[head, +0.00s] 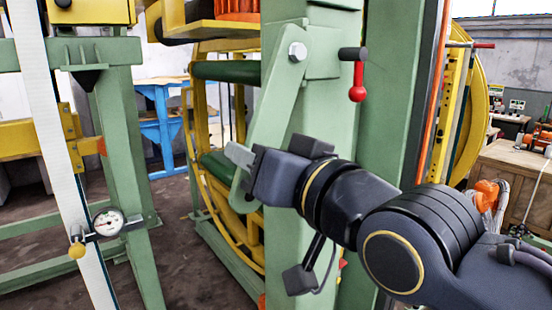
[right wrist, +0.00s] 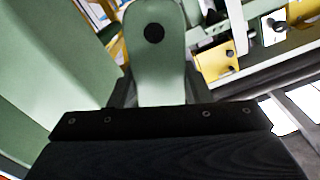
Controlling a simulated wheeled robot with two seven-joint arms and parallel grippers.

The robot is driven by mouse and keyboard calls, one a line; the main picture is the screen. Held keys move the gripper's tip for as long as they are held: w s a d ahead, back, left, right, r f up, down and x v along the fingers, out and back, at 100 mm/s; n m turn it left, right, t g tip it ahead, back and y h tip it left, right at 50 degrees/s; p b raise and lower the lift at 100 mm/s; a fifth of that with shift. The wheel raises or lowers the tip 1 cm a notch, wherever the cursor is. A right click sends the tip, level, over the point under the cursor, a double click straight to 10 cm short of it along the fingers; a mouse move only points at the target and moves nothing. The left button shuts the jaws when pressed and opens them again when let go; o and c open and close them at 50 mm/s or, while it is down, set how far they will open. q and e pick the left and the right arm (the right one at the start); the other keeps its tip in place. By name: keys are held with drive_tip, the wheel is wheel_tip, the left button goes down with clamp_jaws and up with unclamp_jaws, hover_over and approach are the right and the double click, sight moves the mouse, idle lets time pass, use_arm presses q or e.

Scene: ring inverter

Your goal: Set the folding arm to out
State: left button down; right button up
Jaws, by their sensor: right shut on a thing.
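The folding arm (head: 272,108) is a flat pale green bar. Its upper end is bolted to the green frame post, and it hangs down, slanting to the lower left. My right gripper (head: 240,155) comes in from the right and is shut on the folding arm near its lower end. In the right wrist view, the arm's rounded end with a dark round spot (right wrist: 154,34) stands beyond the gripper's dark body. My left gripper is not in view.
A red-knobbed lever (head: 357,80) sticks out from the green post (head: 322,110) to the right of the bolt. A yellow ring frame (head: 190,130) stands behind the folding arm. A pressure gauge (head: 108,222) and a white strap (head: 45,110) are at the left.

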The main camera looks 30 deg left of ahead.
drive_tip(key=s+a+r+m, duration=0.1)
drive_tip(key=s+r+m, duration=0.3)
drive_tip(key=r+m, duration=0.2)
drive_tip(key=s+a+r+m+p, duration=0.1)
drive_tip(key=s+a+r+m, duration=0.1)
drive_tip(key=r+m, duration=0.4)
drive_tip(key=shift+s+a+m, duration=0.15)
drive_tip(key=shift+s+m, duration=0.35)
drive_tip(key=shift+s, duration=0.4)
drive_tip(key=shift+r, duration=0.1)
drive_tip(key=o, duration=1.1)
